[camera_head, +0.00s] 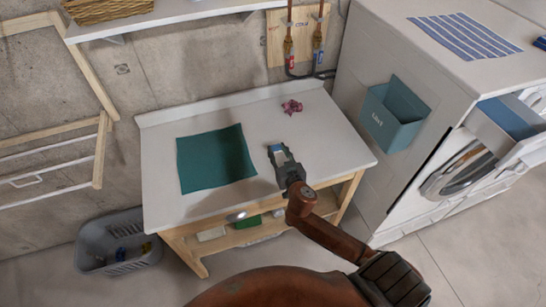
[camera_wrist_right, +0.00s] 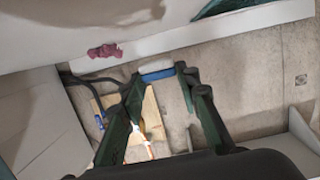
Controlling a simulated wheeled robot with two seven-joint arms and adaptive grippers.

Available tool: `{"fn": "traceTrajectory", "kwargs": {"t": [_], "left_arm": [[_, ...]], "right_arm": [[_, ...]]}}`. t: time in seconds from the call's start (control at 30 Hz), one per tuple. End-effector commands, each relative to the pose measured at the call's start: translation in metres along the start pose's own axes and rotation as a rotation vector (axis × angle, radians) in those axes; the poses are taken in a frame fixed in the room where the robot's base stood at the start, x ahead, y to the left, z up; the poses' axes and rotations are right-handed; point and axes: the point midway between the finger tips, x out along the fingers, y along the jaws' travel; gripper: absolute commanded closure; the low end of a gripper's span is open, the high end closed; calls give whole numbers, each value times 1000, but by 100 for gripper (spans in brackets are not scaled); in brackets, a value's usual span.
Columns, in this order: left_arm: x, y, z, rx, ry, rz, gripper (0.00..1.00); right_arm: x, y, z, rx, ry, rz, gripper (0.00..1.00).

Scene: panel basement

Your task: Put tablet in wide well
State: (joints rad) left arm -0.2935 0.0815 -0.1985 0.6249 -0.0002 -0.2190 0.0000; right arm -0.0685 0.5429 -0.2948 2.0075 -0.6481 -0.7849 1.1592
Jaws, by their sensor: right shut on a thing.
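My right gripper (camera_head: 279,154) is over the right part of the white bench, its fingers pointing toward the wall. In the right wrist view my right gripper (camera_wrist_right: 158,75) is shut on a small white and blue tablet (camera_wrist_right: 157,73) at its fingertips. The tablet in the head view (camera_head: 277,148) is tiny and partly hidden by the fingers. An open drawer (camera_head: 497,132) with a blue inside (camera_head: 513,119) sticks out of the washing machine at the right, far from the gripper. I cannot make out its separate wells. My left gripper is not in view.
A teal cloth (camera_head: 215,158) and a crumpled pink thing (camera_head: 292,107) lie on the white bench (camera_head: 160,185). A teal bin marked Lint (camera_head: 392,119) hangs on the machine's side, between bench and drawer. A grey basket (camera_head: 105,262) stands on the floor at left.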

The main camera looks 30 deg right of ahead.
Motion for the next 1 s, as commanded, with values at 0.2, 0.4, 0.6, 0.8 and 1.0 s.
{"fn": "traceTrajectory", "kwargs": {"t": [0.2,0.4,0.6,0.8,1.0], "left_arm": [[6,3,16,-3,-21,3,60],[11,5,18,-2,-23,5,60],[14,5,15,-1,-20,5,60],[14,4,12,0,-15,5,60],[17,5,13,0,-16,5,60]], "right_arm": [[23,-4,18,-1,3,-1,87],[33,-5,37,-5,-1,-1,87],[37,-5,54,-2,1,-3,87],[36,-6,54,-1,2,-3,87],[37,-6,57,0,1,-3,68]]}}
